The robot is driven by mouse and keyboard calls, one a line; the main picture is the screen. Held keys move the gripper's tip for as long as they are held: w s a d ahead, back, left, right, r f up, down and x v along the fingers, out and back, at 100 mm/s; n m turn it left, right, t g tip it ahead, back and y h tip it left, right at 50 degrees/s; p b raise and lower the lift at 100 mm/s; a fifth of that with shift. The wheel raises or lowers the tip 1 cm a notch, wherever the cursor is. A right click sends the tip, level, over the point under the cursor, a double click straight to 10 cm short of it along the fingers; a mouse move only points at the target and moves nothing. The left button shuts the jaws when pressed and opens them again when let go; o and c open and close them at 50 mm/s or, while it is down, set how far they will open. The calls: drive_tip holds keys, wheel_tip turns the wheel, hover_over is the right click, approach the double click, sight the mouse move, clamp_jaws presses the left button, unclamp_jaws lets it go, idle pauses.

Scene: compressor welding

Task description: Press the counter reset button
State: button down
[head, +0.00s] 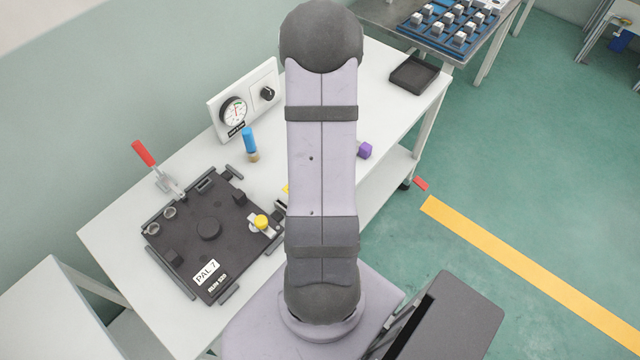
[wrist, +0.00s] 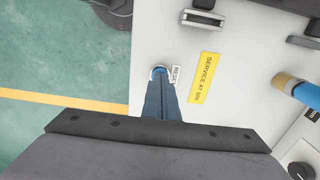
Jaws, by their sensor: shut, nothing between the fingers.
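In the wrist view my gripper (wrist: 160,80) is shut and empty, its dark blue fingers together and pointing at the reset button (wrist: 157,69). The button is small and round with a pale rim, beside a white label reading RESET (wrist: 176,74). The fingertips overlap the button in this view; I cannot tell whether they touch or press it. In the head view my arm hides the gripper and button.
A yellow label reading SERVICE AT 500 (wrist: 205,78) lies right of the button. A blue-handled tool (head: 249,140), gauge panel (head: 219,103), dark fixture plate (head: 190,236), red-handled clamp (head: 144,154) and purple block (head: 365,150) are on the white table (head: 130,225).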

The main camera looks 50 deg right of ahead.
drive_tip(key=shift+f, duration=0.15)
drive_tip(key=shift+a+f+b, duration=0.1)
drive_tip(key=shift+f+b, duration=0.6)
drive_tip(key=shift+f, duration=0.15)
drive_tip(key=shift+s+a, duration=0.25)
drive_tip(key=shift+s, duration=0.1)
drive_tip(key=shift+f, duration=0.1)
drive_tip(key=r+p, duration=0.5)
drive_tip(key=shift+w+d+r, duration=0.2)
drive_tip(key=shift+w+d, duration=0.05)
wheel_tip(320, 180, up, 10)
drive_tip(key=b, duration=0.2)
drive_tip(key=shift+w+d, duration=0.1)
